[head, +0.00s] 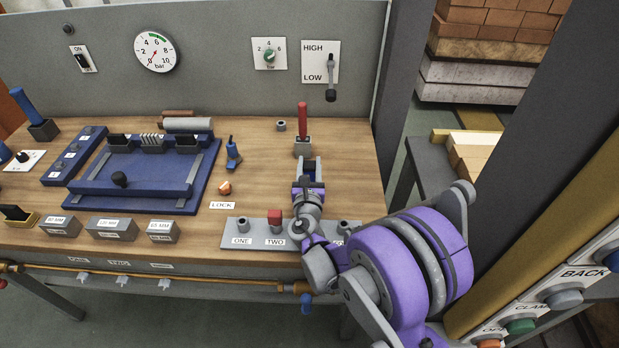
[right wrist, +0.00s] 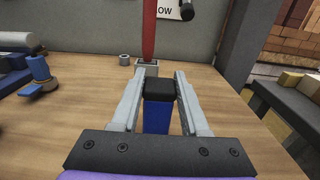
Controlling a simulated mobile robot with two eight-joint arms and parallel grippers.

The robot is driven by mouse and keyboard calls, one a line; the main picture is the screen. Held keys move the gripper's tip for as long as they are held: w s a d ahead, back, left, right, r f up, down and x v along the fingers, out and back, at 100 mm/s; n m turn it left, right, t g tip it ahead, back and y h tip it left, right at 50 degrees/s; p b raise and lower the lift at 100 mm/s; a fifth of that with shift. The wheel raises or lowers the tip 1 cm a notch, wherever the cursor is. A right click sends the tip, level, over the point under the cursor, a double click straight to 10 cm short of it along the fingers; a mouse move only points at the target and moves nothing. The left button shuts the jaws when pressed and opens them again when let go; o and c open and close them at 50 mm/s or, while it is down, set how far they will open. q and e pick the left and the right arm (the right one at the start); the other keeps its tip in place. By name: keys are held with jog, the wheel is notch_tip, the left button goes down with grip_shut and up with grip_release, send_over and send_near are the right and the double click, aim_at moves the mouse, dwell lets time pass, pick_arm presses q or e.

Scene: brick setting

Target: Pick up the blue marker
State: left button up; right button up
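The blue marker (right wrist: 156,118) shows in the right wrist view as a dark blue block with a black end. It lies between the two grey fingers of my right gripper (right wrist: 165,78). The fingers stand apart on either side of it, and a gap shows beside its blue part. In the head view my right gripper (head: 309,166) is over the right part of the bench, just in front of the red-handled lever. There the marker is mostly hidden by the gripper and I cannot make it out clearly. My left gripper is not in view.
The red lever (head: 303,120) stands just beyond my gripper. A grey plate (head: 256,236) with labelled sockets and a red block (head: 275,217) lies nearer. A blue fixture (head: 135,172) fills the bench's left. A small blue clamp-like part (head: 233,152) stands between.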

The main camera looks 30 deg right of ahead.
grip_shut()
jog(key=shift+r, duration=0.1)
notch_tip(320, 180, up, 10)
jog(key=shift+f+p, duration=0.1)
jog(key=shift+p, duration=0.65)
